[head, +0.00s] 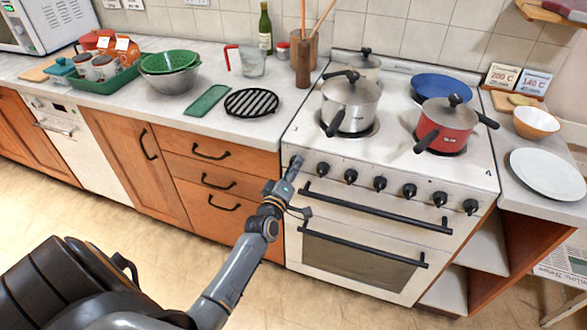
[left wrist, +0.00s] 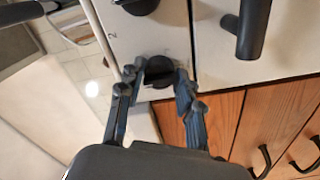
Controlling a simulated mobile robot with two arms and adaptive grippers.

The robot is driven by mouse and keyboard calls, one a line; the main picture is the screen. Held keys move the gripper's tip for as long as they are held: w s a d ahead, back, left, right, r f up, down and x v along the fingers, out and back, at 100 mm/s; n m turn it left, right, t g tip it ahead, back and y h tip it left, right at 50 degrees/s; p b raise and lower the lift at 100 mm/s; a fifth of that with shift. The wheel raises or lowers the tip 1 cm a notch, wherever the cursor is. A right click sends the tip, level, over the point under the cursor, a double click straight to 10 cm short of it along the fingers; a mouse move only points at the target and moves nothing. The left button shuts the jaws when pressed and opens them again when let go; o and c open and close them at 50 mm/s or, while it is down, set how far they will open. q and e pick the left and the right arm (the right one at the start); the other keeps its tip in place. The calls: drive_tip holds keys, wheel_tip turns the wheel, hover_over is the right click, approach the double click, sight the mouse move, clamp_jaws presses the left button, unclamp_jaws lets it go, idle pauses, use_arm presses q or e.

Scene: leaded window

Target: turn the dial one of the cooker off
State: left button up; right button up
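The white cooker (head: 306,148) stands right of centre in the head view, with a row of black dials along its front. My left gripper (head: 295,163) is at the left end of this row and hides the dial there. In the left wrist view, dial one (left wrist: 160,72) sits between the two fingertips of my left gripper (left wrist: 162,78). The fingertips appear to touch its sides. Its pointer direction is hard to make out. The neighbouring dial (left wrist: 137,5) has a "2" beside it. My right gripper is not in view.
A black oven handle (head: 375,207) runs below the dials. A steel pot (head: 350,103) and a red pot (head: 447,126) stand on the hob with handles toward the front. Wooden drawers (head: 205,181) adjoin the cooker on the left. The floor in front is clear.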

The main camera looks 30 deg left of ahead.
use_arm(q)
drive_tip(key=o, duration=0.4)
drive_tip(key=shift+c, duration=0.2)
drive_tip(key=v, duration=1.2)
